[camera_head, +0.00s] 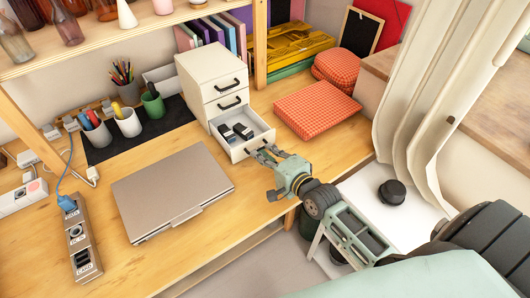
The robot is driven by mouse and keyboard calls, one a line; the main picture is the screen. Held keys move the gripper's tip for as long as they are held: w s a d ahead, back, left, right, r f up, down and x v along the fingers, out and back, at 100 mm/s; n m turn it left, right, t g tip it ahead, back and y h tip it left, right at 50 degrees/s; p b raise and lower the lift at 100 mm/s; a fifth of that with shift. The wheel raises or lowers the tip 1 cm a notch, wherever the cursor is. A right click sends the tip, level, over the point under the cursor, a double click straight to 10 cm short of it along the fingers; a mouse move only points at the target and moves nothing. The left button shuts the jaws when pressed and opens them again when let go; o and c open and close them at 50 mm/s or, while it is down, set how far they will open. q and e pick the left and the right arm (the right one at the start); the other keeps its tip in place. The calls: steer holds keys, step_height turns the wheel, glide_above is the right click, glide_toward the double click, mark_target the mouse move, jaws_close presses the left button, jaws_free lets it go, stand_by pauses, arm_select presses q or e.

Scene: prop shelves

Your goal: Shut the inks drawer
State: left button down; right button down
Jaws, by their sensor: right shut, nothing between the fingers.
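A small white drawer unit (205,72) stands at the back middle of the wooden desk. Its bottom drawer (252,146) is pulled out, and small dark ink bottles or boxes (237,131) lie inside it. The two drawers above are closed and have dark handles. My right gripper (264,153) is shut and empty, with its fingertips right at the open drawer's front. I cannot tell whether they touch it. My left gripper is not in view.
A closed grey laptop (172,190) lies left of the drawer. Cups with pens (127,121) stand on a black mat. A red checked box (317,108) lies to the right. A power strip (79,240) is at the front left. A shelf with bottles (120,30) overhangs the back.

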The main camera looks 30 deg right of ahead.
mark_target(238, 129)
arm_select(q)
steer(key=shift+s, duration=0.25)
arm_select(e)
steer(key=shift+w, duration=0.1)
